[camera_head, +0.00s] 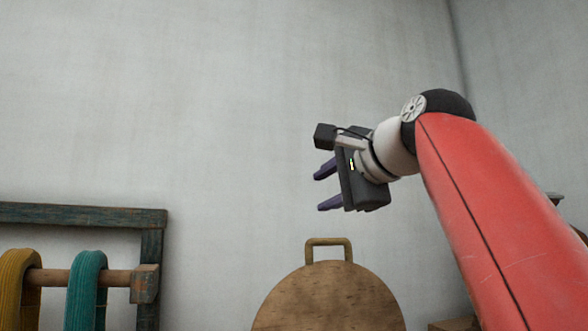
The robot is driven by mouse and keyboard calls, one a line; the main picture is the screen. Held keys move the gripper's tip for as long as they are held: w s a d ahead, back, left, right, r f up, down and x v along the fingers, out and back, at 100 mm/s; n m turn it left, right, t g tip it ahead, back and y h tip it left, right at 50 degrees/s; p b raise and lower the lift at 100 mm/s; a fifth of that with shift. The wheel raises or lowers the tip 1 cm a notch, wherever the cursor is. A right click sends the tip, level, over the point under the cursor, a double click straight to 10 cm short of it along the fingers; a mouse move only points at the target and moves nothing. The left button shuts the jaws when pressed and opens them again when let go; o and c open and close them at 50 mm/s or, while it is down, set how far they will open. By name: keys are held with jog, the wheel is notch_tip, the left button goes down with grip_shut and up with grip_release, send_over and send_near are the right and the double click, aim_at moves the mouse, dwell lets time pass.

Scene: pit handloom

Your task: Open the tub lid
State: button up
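A round wooden lid (330,300) with a yellowish handle (329,242) shows at the bottom middle of the head view. It looks raised on edge, its face toward the camera, and its lower part is cut off by the frame. The tub itself is not in sight. My gripper (325,187) is above the lid's handle, apart from it, with its fingers pointing left. The two purple fingers stand apart with nothing between them.
A dark wooden frame (85,215) stands at the lower left with a wooden rod (55,277). A yellow hank (18,285) and a teal hank (87,285) hang on the rod. A small wooden piece (455,324) shows behind my arm. The wall space above is clear.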

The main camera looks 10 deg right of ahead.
jog(key=shift+r, duration=0.2)
dwell(0.4)
jog(key=shift+f, duration=0.15)
jog(key=shift+w+f, duration=0.1)
